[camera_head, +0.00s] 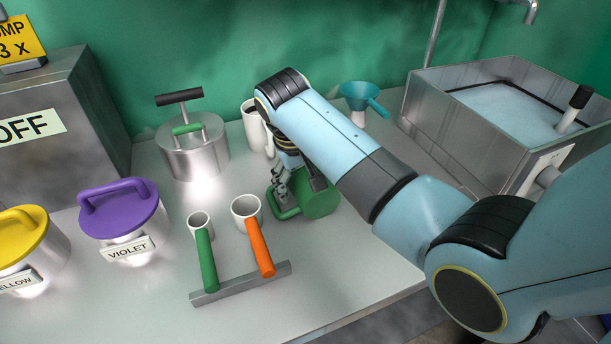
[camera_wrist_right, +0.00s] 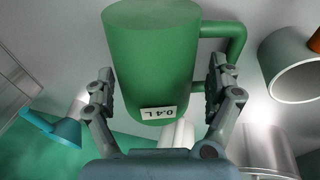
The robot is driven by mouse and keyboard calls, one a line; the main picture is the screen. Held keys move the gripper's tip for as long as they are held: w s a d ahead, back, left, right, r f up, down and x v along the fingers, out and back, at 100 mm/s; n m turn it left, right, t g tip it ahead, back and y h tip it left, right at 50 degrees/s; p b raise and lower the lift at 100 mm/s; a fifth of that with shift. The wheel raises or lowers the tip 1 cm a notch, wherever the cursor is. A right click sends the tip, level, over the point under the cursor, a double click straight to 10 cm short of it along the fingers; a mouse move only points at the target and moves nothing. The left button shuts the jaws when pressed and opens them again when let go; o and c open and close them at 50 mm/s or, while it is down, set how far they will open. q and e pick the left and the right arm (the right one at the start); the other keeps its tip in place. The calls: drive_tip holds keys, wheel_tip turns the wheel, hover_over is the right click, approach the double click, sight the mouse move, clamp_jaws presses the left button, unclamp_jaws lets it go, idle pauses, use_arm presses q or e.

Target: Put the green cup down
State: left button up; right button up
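The green cup (camera_head: 320,201) is low over or on the grey counter, its base level hard to judge in the head view. Its handle points left there, and my right forearm hides its upper part. The right wrist view shows the cup (camera_wrist_right: 152,60) large, with its 0.4 L label upside down and its handle on the right. My right gripper (camera_head: 291,188) has its fingers on either side of the cup. In the wrist view, the right gripper (camera_wrist_right: 160,82) leaves a narrow gap at the handle side; the other finger is close to the wall. My left gripper is out of view.
Behind are a lidded pot (camera_head: 194,155), a white jug (camera_head: 254,128) and a teal funnel (camera_head: 361,97).

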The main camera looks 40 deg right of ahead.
drive_tip(key=shift+o, duration=0.6)
